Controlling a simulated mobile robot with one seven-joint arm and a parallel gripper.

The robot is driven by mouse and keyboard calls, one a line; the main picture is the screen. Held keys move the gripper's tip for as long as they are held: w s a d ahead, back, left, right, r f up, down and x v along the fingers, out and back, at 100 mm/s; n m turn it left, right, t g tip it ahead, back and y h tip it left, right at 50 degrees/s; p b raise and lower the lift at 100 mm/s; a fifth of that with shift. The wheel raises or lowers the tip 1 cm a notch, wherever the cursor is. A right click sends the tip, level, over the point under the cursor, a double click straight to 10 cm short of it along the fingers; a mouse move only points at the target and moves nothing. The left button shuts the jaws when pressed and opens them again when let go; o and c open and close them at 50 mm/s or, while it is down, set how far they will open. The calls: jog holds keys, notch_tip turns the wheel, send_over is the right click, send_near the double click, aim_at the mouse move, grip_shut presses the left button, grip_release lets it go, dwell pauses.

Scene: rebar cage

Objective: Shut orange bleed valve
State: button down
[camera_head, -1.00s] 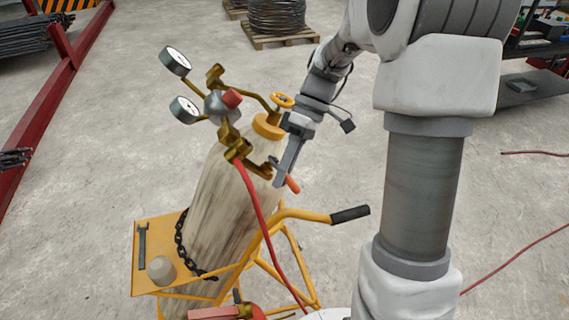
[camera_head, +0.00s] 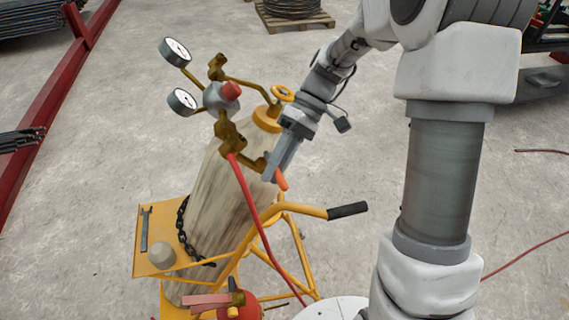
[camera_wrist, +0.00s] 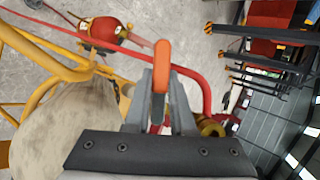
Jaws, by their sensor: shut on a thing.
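The orange bleed valve lever (camera_head: 281,180) sticks out past my fingertips on the right side of the brass regulator assembly (camera_head: 231,135). My gripper (camera_head: 273,170) is shut on this lever. In the wrist view the orange lever (camera_wrist: 162,66) stands between the two grey fingers of my gripper (camera_wrist: 162,95), its end poking out beyond them. The valve body behind the lever is largely hidden by the fingers. The regulator has two round gauges (camera_head: 176,51) and a red knob (camera_head: 231,91), and sits at the top of a pale gas cylinder (camera_head: 215,195).
The cylinder stands chained on a yellow cart (camera_head: 153,240) with a black-gripped handle (camera_head: 347,210). A red hose (camera_head: 258,220) hangs from the regulator close to my gripper.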

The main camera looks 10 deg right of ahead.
jog(key=shift+r, duration=0.1)
jog(key=shift+s+a+r+m+g+y+p, duration=0.15)
jog(key=shift+m+y+p, duration=0.25)
jog(key=shift+m, duration=0.4)
jog(key=shift+w+a+r+m+g+y+p, duration=0.15)
jog(key=shift+m+y+p, duration=0.2)
jog(key=shift+m, duration=0.45)
jog(key=shift+s, duration=0.1)
jog(key=c, duration=0.8)
grip_release()
jog(key=shift+o, duration=0.2)
jog(key=shift+d, duration=0.1)
jog(key=b+v, duration=0.1)
jog(key=v, duration=1.6)
jog(key=shift+w+b, duration=0.2)
jog(key=shift+b, duration=0.1)
jog(key=shift+r, duration=0.1)
